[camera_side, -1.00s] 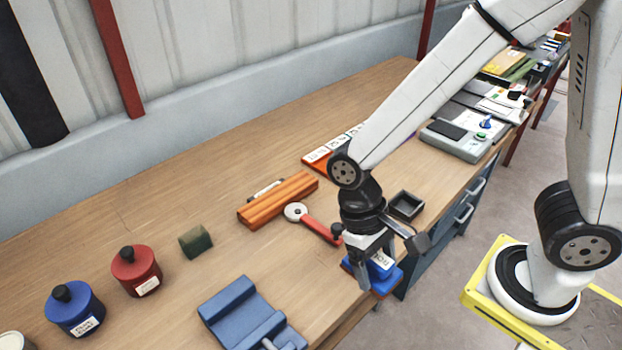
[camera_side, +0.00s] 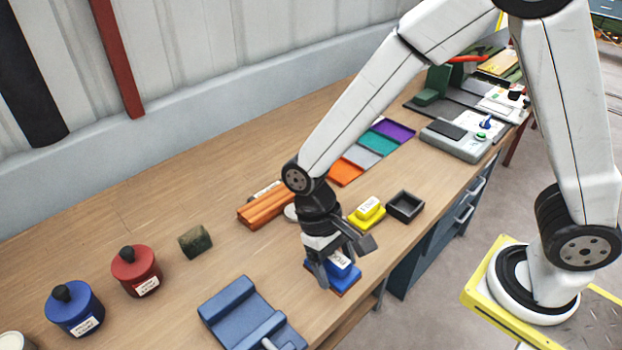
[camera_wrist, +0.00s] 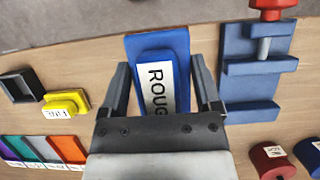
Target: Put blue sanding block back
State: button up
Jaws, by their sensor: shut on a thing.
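The blue sanding block (camera_side: 340,274) has a raised handle with a white label; the wrist view shows the block (camera_wrist: 148,45) with the label reading "ROUG", the rest hidden by my gripper. My gripper (camera_side: 332,272) is shut on it, with one finger along each side in the wrist view (camera_wrist: 160,85). The block is near the front edge of the bench; I cannot tell how high above it. A row of colored tiles lies beyond, with orange (camera_side: 346,172), grey (camera_side: 362,157), teal (camera_side: 377,142) and purple (camera_side: 394,130) showing.
A yellow block (camera_side: 367,212) labelled "FINE" sits by a small black tray (camera_side: 405,206). A blue vise (camera_side: 250,313) is left of my gripper. An orange ridged block (camera_side: 265,208) lies behind it. Red (camera_side: 136,272) and blue (camera_side: 75,308) pots stand left.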

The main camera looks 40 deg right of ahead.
send_over(303, 296)
jog(key=f, duration=0.6)
jog(key=shift+w+d+f, duration=0.1)
jog(key=shift+w+d, duration=0.05)
jog(key=shift+w, duration=0.25)
jog(key=shift+w+f, duration=0.25)
jog(key=shift+f, duration=1.6)
jog(key=shift+f, duration=0.15)
jog(key=o, duration=1)
jog(key=v, duration=1.2)
